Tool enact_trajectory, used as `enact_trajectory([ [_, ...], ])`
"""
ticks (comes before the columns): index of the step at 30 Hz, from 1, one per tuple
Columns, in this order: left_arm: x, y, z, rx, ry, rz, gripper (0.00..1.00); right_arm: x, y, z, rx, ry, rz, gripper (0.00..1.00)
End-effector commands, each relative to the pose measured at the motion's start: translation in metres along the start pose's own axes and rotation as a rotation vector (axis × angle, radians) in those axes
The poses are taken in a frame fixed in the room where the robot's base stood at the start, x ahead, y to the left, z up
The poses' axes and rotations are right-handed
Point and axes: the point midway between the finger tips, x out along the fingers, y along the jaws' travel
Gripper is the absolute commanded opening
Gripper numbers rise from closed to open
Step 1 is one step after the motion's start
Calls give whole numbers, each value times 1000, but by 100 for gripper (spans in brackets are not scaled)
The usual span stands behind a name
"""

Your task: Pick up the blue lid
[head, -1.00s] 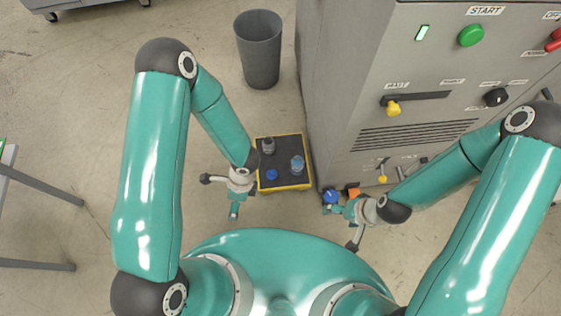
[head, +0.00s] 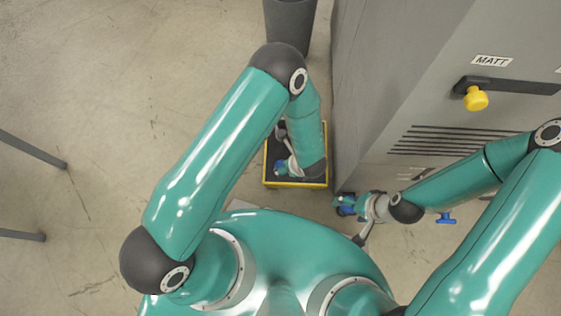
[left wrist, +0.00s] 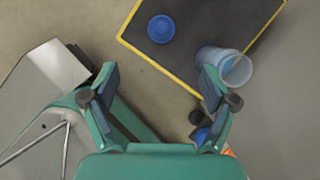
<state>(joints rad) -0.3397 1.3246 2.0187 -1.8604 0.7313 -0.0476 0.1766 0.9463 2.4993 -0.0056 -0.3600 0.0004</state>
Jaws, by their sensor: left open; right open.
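The blue lid (left wrist: 161,29) is a flat round disc lying on the black, yellow-edged tray (left wrist: 151,62) in the left wrist view. My left gripper (left wrist: 160,88) is open, its fingers apart and empty, with the lid beyond the fingertips. In the head view my left gripper (head: 284,168) is over the tray (head: 297,184), and the left forearm hides much of it. A blue patch there may be the lid.
A clear bluish cup (left wrist: 236,68) is near the left gripper's right finger, partly hidden by it. A grey bin (head: 290,25) stands behind.

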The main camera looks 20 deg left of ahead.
Motion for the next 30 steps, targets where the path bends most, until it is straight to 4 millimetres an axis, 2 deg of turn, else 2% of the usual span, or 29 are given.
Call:
enact_trajectory([
  [1,14,1,-2,-2,1,4,86,5,2,0,0,0,0,84],
  [6,52,1,-2,-2,2,4,86,17,6,0,0,1,0,84],
  [12,86,0,-2,-2,2,2,86,27,10,0,0,0,0,84],
  [22,107,-1,-3,1,1,1,86,34,12,0,0,0,0,84],
  [30,144,-3,-7,-1,1,2,86,52,19,0,0,0,0,84],
])
